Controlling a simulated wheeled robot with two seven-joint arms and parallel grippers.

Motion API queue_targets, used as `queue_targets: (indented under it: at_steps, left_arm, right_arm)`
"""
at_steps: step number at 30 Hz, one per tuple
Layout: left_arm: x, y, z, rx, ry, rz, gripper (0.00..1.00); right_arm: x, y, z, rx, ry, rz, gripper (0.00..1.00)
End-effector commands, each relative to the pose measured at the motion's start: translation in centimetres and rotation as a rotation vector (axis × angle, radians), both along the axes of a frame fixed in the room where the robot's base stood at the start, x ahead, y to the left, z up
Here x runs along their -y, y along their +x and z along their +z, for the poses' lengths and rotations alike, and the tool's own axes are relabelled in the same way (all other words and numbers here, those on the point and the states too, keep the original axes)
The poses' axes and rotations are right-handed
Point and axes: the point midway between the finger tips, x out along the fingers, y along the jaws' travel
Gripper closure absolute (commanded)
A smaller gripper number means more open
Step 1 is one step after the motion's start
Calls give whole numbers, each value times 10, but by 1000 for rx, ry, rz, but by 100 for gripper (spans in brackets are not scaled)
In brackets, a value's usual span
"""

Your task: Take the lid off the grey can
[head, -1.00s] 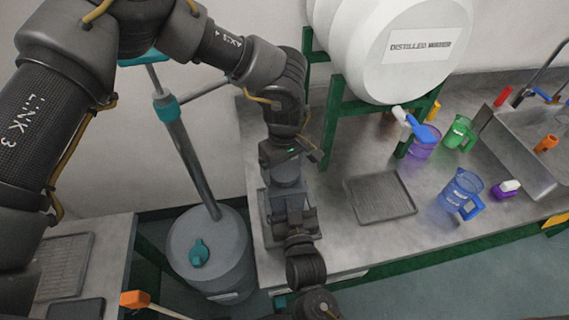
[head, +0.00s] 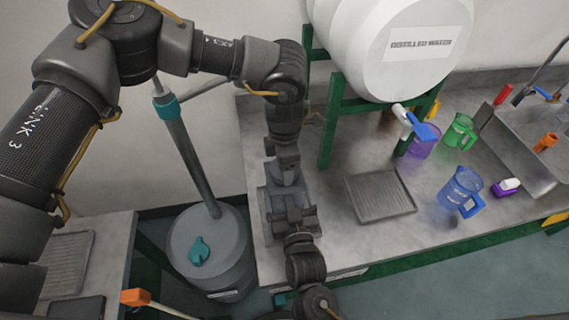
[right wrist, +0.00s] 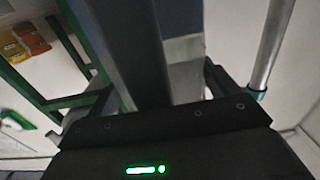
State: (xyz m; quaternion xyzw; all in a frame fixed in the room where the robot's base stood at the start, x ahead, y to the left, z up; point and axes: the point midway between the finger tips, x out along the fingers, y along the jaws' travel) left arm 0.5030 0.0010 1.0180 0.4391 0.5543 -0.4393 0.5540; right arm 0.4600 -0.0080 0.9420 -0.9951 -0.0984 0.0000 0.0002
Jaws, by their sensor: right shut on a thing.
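A grey can (head: 267,212) stands on the left end of the metal counter in the head view, largely covered by my arms. My right gripper (head: 292,217) comes from the front and is shut on it. In the right wrist view a grey surface (right wrist: 187,82) shows between its dark fingers. My left arm comes in from the left and bends down over the can. Its gripper (head: 285,162) is close above the can's top. Whether its fingers are open or shut cannot be seen. The lid is hidden or too small to make out.
A grey drum (head: 232,268) with a teal cap (head: 199,251) and an upright pole (head: 190,155) stands left of the counter. A ridged tray (head: 380,195), a blue jug (head: 461,190) and a white barrel (head: 400,75) on a green stand are to the right.

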Motion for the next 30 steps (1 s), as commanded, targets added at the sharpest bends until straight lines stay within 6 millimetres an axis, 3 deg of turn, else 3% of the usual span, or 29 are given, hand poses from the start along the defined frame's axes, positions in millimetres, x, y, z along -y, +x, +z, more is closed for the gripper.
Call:
queue_targets:
  at_steps: [12,30]
  left_arm:
    - [1,-1,0,-6,-1,1169,64]
    - [1,0,2,-1,0,2734,64]
  right_arm:
    - [0,0,0,0,0,-1,77]
    - [0,0,0,0,0,0,77]
